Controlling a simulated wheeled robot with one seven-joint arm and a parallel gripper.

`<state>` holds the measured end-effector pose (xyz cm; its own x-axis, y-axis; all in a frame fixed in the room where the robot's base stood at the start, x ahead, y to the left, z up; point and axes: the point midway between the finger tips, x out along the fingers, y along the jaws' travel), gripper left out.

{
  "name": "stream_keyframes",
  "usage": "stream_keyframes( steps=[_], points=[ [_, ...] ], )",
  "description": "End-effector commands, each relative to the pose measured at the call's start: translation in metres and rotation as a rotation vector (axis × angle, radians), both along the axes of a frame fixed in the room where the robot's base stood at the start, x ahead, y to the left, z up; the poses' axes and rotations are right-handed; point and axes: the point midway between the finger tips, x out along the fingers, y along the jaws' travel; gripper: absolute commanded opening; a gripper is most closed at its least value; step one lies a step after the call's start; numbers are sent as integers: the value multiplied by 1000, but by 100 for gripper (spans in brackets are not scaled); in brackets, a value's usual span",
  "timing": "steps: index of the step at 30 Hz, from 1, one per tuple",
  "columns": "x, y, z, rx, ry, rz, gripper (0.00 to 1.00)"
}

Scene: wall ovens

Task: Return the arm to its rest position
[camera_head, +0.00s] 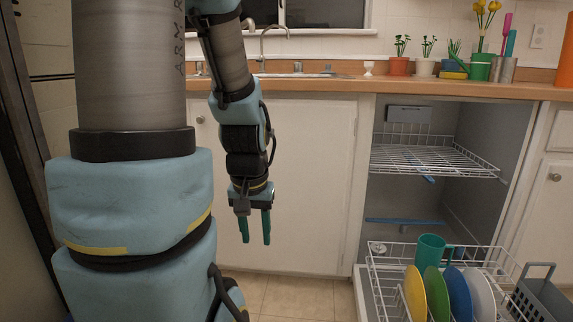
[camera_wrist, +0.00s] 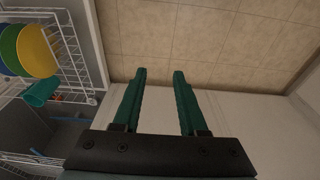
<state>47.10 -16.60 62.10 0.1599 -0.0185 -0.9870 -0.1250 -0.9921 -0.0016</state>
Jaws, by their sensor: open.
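My gripper (camera_head: 256,228) hangs from my blue and grey arm in front of the white cabinet door in the head view, its green fingers pointing down. In the wrist view my gripper (camera_wrist: 159,75) has its two green fingers apart with nothing between them, over the tiled floor. It touches nothing that I can see. My arm is bent, with its forearm coming down from the top of the head view.
An open dishwasher stands at right, its lower rack (camera_head: 380,262) pulled out with several plates and a green cup (camera_head: 430,252). Its upper rack (camera_head: 435,160) is inside. The counter (camera_head: 330,85) with potted plants runs above. The floor (camera_head: 300,297) below my gripper is clear.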

Motion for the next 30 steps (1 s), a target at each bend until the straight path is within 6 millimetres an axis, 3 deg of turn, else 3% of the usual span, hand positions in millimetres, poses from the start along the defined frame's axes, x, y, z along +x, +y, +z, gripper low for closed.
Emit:
stream_keyframes(
  steps=[1, 3, 11, 30],
  points=[
    [-19, 5, 2, -5, 35, 46, 42],
    [-13, 3, 25, -4, 27, 31, 42],
    [-11, 3, 82, -2, 24, 28, 42],
    [-11, 3, 280, -2, 23, 26, 42]
  ],
)
